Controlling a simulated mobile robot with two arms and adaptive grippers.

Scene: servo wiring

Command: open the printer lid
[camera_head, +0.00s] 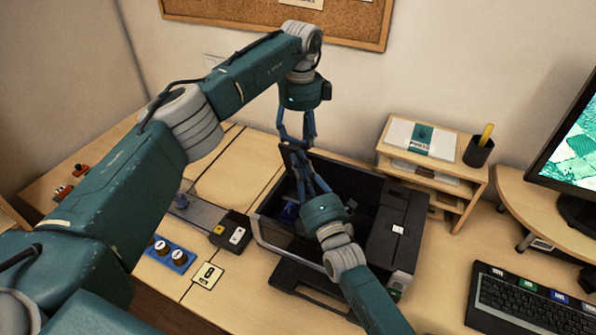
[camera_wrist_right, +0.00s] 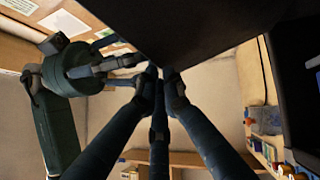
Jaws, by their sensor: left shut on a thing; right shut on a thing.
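The dark printer (camera_head: 390,240) stands on the desk with its inside showing. Its dark lid (camera_head: 289,160) is raised and tilted up steeply; in the right wrist view it fills the top as a big dark panel (camera_wrist_right: 200,28). My left gripper (camera_head: 297,140) reaches down from above and is shut at the lid's upper edge. My right gripper (camera_head: 306,172) reaches up from the front and is shut on the lid's edge near a corner, close to the left one. In the wrist view its fingertips (camera_wrist_right: 162,75) meet at that edge. The exact contact of the left fingers is partly hidden.
A blue part (camera_head: 288,212) shows inside the printer. A wooden shelf (camera_head: 450,185), pen cup (camera_head: 478,152), keyboard (camera_head: 530,302) and monitor stand to the right.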

